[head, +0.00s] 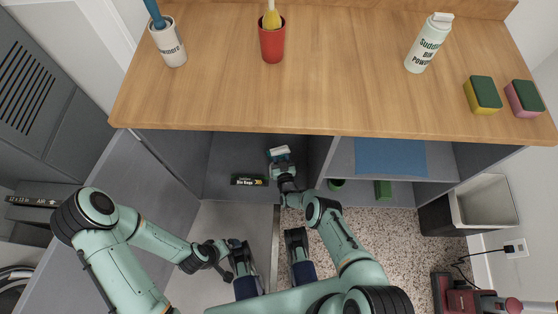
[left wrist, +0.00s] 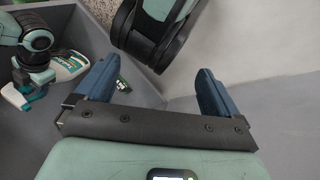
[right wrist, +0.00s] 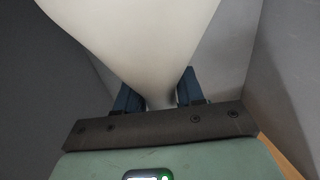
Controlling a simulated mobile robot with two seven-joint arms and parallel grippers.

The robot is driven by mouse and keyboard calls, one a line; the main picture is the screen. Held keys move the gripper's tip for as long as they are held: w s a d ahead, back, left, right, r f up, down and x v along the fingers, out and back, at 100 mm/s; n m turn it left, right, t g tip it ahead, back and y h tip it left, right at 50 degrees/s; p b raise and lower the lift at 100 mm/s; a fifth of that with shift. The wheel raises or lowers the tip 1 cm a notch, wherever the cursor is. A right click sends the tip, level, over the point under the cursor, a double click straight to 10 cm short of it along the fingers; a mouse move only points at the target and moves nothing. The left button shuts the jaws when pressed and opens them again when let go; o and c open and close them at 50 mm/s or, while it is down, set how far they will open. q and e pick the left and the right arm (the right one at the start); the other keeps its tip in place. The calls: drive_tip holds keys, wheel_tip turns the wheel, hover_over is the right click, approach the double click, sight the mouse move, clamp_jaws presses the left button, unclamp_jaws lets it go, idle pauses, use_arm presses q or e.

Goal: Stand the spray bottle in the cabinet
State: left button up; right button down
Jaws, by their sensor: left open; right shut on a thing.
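The white spray bottle with a teal label (head: 281,153) is inside the left bay of the grey cabinet (head: 228,152), under the wooden counter. My right gripper (head: 284,171) reaches into this bay and is shut on the bottle. In the right wrist view the pale bottle body (right wrist: 140,35) spreads away from between the fingers and hides much of the bay. It also shows in the left wrist view (left wrist: 68,68); I cannot tell whether its base touches the cabinet floor. My left gripper (left wrist: 155,88) is open and empty, outside the cabinet.
A dark bin-bags box (head: 248,180) lies in the same bay, left of the bottle. The cabinet door (head: 150,185) stands open at left. A divider separates the shelved right bay (head: 440,160), which holds green items. A bin (head: 480,205) stands at right.

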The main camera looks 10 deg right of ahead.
drive_tip(key=shift+w+f+b, duration=0.1)
drive_tip(key=shift+f+b, duration=0.2)
drive_tip(key=shift+f, duration=0.35)
use_arm(q)
drive_tip(key=w+a+f+t+y+b, duration=0.1)
drive_tip(key=w+a+f+t+b, duration=0.1)
drive_tip(key=w, duration=0.4)
wheel_tip(320, 180, down, 2)
drive_tip(key=shift+w+a+f+n+b, duration=0.15)
drive_tip(key=shift+a+n+b, duration=0.15)
drive_tip(key=shift+a+b, duration=0.25)
use_arm(e)
wheel_tip(320, 180, down, 4)
drive_tip(key=shift+f, duration=0.1)
drive_tip(key=shift+f, duration=0.1)
drive_tip(key=c, duration=0.7)
unclamp_jaws()
drive_tip(key=shift+f, duration=0.1)
use_arm(q)
drive_tip(key=shift+s+a+f, duration=0.1)
drive_tip(key=shift+s+f, duration=0.1)
drive_tip(key=shift+s, duration=0.05)
drive_tip(key=shift+r, duration=0.1)
